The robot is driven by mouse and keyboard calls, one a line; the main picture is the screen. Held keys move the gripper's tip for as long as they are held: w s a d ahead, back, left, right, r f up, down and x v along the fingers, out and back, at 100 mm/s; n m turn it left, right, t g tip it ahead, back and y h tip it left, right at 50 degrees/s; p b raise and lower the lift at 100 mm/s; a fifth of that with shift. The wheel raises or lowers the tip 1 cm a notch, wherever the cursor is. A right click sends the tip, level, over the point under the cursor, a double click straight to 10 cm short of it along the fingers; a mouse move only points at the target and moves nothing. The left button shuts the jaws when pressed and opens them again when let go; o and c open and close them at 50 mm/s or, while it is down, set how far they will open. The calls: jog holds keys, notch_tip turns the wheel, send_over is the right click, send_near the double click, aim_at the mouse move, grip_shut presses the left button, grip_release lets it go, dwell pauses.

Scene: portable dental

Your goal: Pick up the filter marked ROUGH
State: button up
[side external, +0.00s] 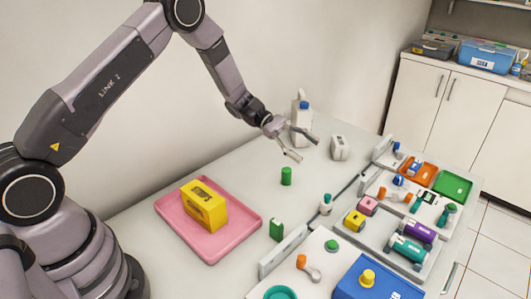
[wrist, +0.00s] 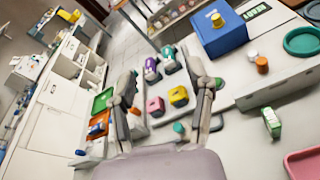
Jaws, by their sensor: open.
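My gripper (side external: 304,149) is open and empty, held above the far part of the white worktop. In the wrist view its fingers (wrist: 165,75) are spread apart. No ROUGH marking is readable, so I cannot tell which thing is that filter. A purple cylinder (side external: 418,234) and a green cylinder (side external: 408,250) with pale bands lie in the case at right, away from my gripper. They also show in the wrist view, the purple one (wrist: 152,68) left of the green one (wrist: 169,62). A pink block (side external: 367,205) and a yellow block (side external: 354,220) sit beside them.
A pink tray (side external: 222,246) holds a yellow box (side external: 204,205). A green cylinder (side external: 286,176) and a green box (side external: 277,230) stand on the worktop. A white bottle (side external: 302,118) stands behind my gripper. A blue box (side external: 375,284) is at front right. The worktop's middle has free room.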

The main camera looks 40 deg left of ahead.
jog(key=w+a+f+n+t+h, duration=0.1)
jog(key=w+f+n+t, duration=0.3)
jog(key=f, duration=0.6)
jog(key=n+t, duration=0.3)
jog(key=n, duration=0.2)
send_near(328, 195)
jog(key=d, duration=0.1)
jog(key=d+f, duration=0.1)
jog(key=shift+w+d, duration=0.3)
jog(key=shift+w, duration=0.1)
jog(key=shift+w+d+f, duration=0.1)
jog(key=shift+w+d, duration=0.05)
jog(key=shift+d, duration=0.1)
jog(key=x, duration=0.6)
jog(key=shift+w+d+r, duration=0.2)
jog(key=shift+w+d, duration=0.1)
grip_shut()
